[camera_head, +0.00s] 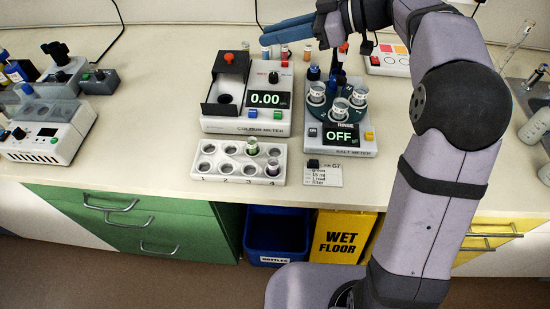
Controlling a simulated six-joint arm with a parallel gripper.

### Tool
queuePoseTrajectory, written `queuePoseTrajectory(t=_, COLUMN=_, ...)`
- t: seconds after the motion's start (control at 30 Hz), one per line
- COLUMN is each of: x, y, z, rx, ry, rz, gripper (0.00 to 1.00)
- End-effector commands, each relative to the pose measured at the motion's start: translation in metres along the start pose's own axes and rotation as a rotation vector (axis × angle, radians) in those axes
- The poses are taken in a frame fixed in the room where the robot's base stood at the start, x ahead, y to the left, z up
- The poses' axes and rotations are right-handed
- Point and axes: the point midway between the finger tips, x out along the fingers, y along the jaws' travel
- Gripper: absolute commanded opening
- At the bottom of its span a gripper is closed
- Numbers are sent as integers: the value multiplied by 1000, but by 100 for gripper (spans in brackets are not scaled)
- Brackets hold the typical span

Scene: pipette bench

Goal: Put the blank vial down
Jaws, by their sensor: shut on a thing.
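My gripper (285,31) is at the back of the bench, its blue fingers pointing left and closed together. A small vial (265,53) shows just below the fingertips.
The colorimeter (262,128) reads 0.00, with its dark lid (231,63) raised. The salt meter (363,151) reads OFF and carries several cups. Bench left of the colorimeter (150,110) is clear.

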Motion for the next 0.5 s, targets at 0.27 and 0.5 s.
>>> queuePoseTrajectory(t=0.27, x=-12, y=-56, z=40, rx=4, ry=0, rz=4, gripper=0)
queuePoseTrajectory(t=0.5, x=3, y=-104, z=78, rx=-16, ry=0, rz=-50, gripper=0)
